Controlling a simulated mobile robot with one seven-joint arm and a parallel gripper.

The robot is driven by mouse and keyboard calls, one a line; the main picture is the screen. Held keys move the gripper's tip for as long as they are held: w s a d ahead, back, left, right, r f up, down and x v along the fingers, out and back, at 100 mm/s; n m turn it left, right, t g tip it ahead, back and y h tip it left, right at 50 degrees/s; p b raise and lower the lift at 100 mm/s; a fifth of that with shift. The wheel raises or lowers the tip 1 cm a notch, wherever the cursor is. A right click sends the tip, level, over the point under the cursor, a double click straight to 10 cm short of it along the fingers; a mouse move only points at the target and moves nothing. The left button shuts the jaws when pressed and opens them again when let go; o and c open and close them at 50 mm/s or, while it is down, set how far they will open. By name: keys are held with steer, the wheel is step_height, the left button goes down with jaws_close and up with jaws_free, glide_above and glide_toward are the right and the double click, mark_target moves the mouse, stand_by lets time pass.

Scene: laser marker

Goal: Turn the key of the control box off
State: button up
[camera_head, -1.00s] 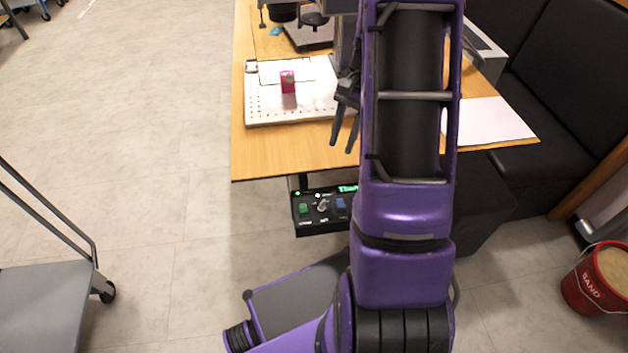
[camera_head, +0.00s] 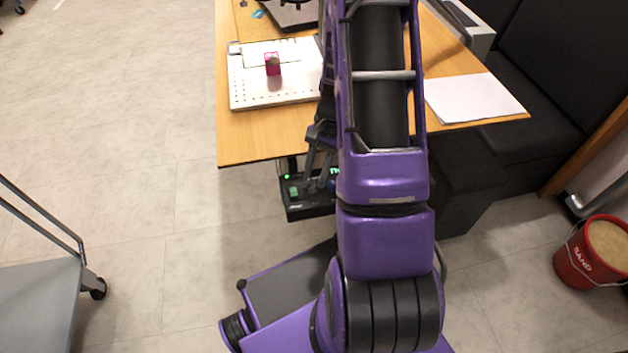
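The control box (camera_head: 297,210) is a black box below the front edge of the table. It has a lit green spot and a green switch (camera_head: 294,191) at its left side. My gripper (camera_head: 318,184) points down over the middle of the box, where the key is. The fingers hide the key and most of the panel's right part. The two dark fingers show a gap between them. I cannot tell whether they touch the key or are around it.
The wooden table (camera_head: 240,145) carries a white perforated plate (camera_head: 248,95) with a pink object (camera_head: 272,64) on it. White paper (camera_head: 470,98) lies at the right. A grey cart (camera_head: 40,300) stands left, a red sand bucket (camera_head: 590,255) right. The floor left of the table is clear.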

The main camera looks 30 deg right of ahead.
steer(key=shift+x, duration=0.9)
steer(key=shift+c, duration=0.3)
jaws_close()
